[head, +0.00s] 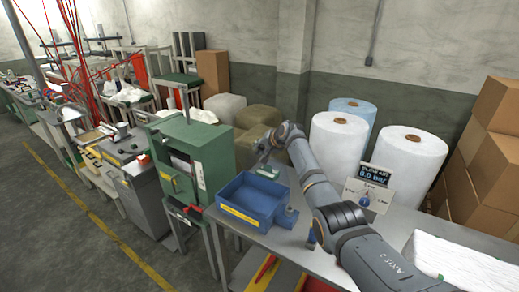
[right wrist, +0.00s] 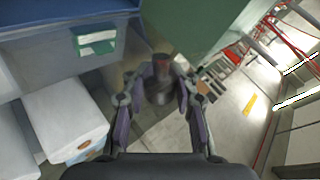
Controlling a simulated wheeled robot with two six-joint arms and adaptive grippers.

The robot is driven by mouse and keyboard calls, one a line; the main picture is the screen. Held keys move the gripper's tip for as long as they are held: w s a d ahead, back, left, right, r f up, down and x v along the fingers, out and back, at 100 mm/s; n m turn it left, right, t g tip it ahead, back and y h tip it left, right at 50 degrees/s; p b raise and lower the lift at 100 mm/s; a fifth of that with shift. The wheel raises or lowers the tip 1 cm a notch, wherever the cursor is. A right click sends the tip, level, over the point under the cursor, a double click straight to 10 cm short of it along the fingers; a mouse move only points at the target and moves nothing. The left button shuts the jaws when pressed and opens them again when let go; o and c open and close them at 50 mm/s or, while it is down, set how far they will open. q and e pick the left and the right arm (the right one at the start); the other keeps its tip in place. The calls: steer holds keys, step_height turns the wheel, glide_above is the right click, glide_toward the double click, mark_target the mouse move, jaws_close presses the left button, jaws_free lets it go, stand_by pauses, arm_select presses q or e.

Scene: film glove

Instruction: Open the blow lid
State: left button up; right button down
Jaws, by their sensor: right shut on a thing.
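My right gripper (head: 262,163) is at the back edge of the blue tray-like unit (head: 236,213), in front of the green machine (head: 190,160). In the right wrist view the fingers of the right gripper (right wrist: 160,92) close around a dark round handle (right wrist: 160,88) with a red top. A grey-blue body (right wrist: 45,55) with a green and white label (right wrist: 95,42) is beside it on the left. No part is clearly marked as the blow lid, and I cannot tell how far it is open. My left gripper is not in view.
A pressure display (head: 378,185) reading 0.0 bar stands on the grey table (head: 330,240). White film rolls (head: 338,145) and stacked cardboard boxes (head: 480,160) stand behind on the right. Open floor (head: 60,225) lies at the left.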

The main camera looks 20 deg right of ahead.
steer(key=shift+d+r, duration=0.1)
steer(key=shift+r, duration=0.05)
steer(key=c, duration=1.3)
jaws_free()
steer(key=shift+c, duration=0.2)
steer(key=o, duration=0.3)
steer(key=shift+s+r, duration=0.1)
steer(key=shift+s, duration=0.1)
steer(key=shift+w, duration=0.1)
steer(key=v, duration=1.2)
